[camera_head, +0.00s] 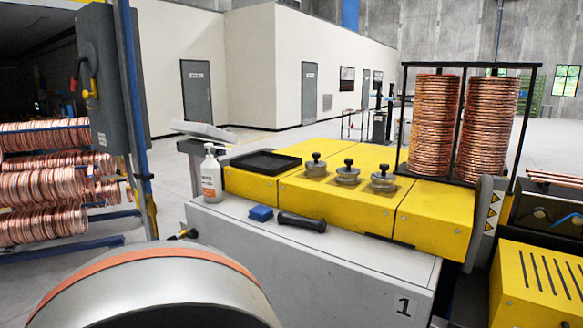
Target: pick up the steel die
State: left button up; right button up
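I cannot tell for sure which thing is the steel die. Three round metal pieces with black knobs sit in a row on top of the yellow machine: a left one (316,168), a middle one (347,176) and a right one (383,183). A dark cylindrical tool (301,222) lies on the grey ledge in front of them, beside a small blue block (261,213). A shallow black tray (265,163) sits on the yellow top at the left; I see nothing in it. Neither of my grippers is in view.
A white pump bottle (211,175) stands at the ledge's left end. A large round metal drum (160,290) fills the lower left foreground. Copper coils (435,120) stand in a black frame at the right. The front of the grey ledge (365,258) is clear.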

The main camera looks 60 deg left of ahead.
aim_at(315, 168)
jog(key=u, duration=1.9)
jog(key=j+z, duration=0.1)
jog(key=z, duration=0.35)
jog(key=j+z, duration=0.1)
jog(key=z, duration=0.35)
jog(key=j+z, duration=0.4)
jog(key=k+j+z, duration=0.15)
jog(key=j+z, duration=0.2)
jog(key=j, duration=0.15)
jog(key=k+j+z, duration=0.1)
jog(key=j, duration=0.2)
jog(key=k+j+z, duration=0.1)
jog(key=j, duration=0.25)
jog(key=k+j+z, duration=0.1)
jog(key=j, duration=0.2)
